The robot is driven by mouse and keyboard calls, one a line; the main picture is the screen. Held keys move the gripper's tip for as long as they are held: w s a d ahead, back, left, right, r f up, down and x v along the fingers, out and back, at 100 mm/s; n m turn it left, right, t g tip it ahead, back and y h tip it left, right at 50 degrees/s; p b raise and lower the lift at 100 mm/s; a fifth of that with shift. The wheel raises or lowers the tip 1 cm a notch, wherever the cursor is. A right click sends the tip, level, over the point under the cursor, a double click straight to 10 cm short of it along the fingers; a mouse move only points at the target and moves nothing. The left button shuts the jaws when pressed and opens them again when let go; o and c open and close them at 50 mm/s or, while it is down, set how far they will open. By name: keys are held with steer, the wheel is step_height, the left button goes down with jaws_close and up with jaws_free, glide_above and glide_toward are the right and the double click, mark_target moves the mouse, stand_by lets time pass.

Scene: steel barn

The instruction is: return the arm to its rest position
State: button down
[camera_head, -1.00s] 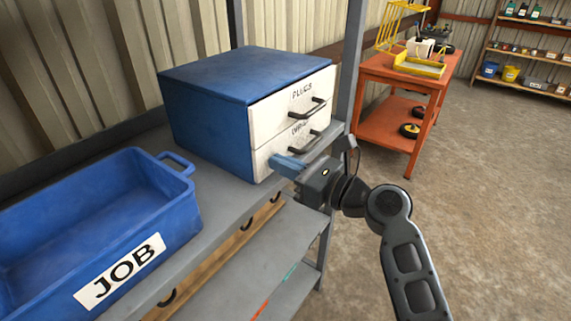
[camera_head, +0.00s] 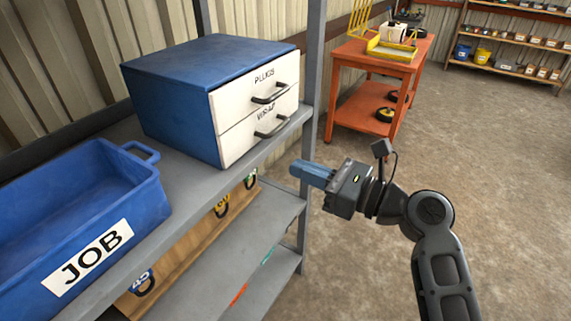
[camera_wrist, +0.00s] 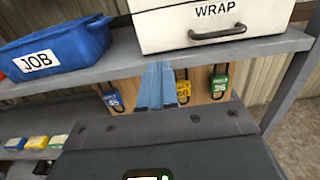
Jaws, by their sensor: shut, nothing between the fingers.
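My gripper (camera_head: 298,168) is in the head view, to the right of the grey shelf and in front of its edge, apart from it. Its blue fingers are together and hold nothing. In the wrist view the gripper's fingers (camera_wrist: 157,84) point toward the shelf, below the drawer box. My arm bends down to the lower right of the head view, over open floor.
A blue and white drawer box (camera_head: 207,90) labelled PLUGS and WRAP stands on the grey shelf (camera_head: 188,185), both drawers shut. A blue JOB bin (camera_head: 140,195) is left of it. Padlocks (camera_head: 250,181) hang on a board below. An orange cart (camera_head: 362,95) stands behind; floor at right is clear.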

steer(key=s+d+f+n+t+h, duration=0.1)
steer(key=s+d+f+n+h, duration=0.35)
steer(key=s+f, duration=0.45)
steer(key=s+d+f+n+t+h, duration=0.25)
steer(key=s+d+f+h, duration=0.45)
steer(key=s, duration=0.5)
steer(key=s+d+r+n+h, duration=0.1)
steer(key=s+r+n, duration=0.4)
steer(key=s+n, duration=0.4)
steer(key=s+d+r+n+h, duration=0.2)
steer(key=s+r+n, duration=0.4)
steer(key=s+n, duration=0.3)
steer(key=shift+s+t, duration=0.35)
steer(key=shift+s, duration=1.75)
